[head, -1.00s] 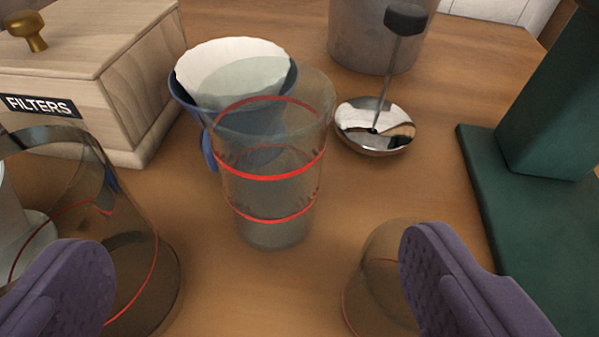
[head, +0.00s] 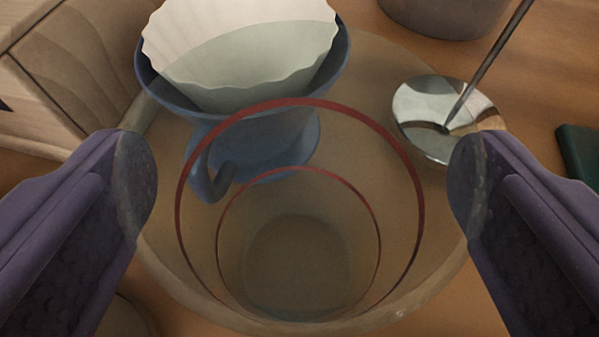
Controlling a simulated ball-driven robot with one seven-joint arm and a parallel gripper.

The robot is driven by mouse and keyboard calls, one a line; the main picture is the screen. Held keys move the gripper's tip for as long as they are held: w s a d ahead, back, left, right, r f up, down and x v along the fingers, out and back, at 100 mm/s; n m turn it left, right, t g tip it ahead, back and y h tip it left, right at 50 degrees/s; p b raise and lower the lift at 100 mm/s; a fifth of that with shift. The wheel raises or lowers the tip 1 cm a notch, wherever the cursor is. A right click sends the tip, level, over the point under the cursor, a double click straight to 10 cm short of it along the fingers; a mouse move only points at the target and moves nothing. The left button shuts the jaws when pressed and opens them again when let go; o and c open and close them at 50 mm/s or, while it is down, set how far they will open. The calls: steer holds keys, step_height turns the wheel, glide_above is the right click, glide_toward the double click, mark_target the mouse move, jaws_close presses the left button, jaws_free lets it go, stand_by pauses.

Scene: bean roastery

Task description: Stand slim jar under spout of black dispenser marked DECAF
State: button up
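The slim jar (head: 310,318) is clear, slightly smoky glass with red rings around it. It stands upright on the wooden counter, and I look down into it through its wide mouth; it looks empty. My gripper (head: 303,187) is open, with one purple finger on the left and one on the right of the jar. The fingertips overlap the jar's outer edges in the picture; I cannot tell whether they touch the glass. The black dispenser marked DECAF and its spout are not in view.
A blue dripper (head: 262,150) with a white paper filter (head: 240,40) stands just behind the jar. A shiny metal tamper-like piece (head: 420,105) with a thin rod is at the back right. A wooden box (head: 60,70) is at left, a grey container (head: 445,15) at the back, a green edge (head: 578,150) at right.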

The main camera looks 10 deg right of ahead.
steer(key=shift+r, duration=0.1)
steer(key=c, duration=1.5)
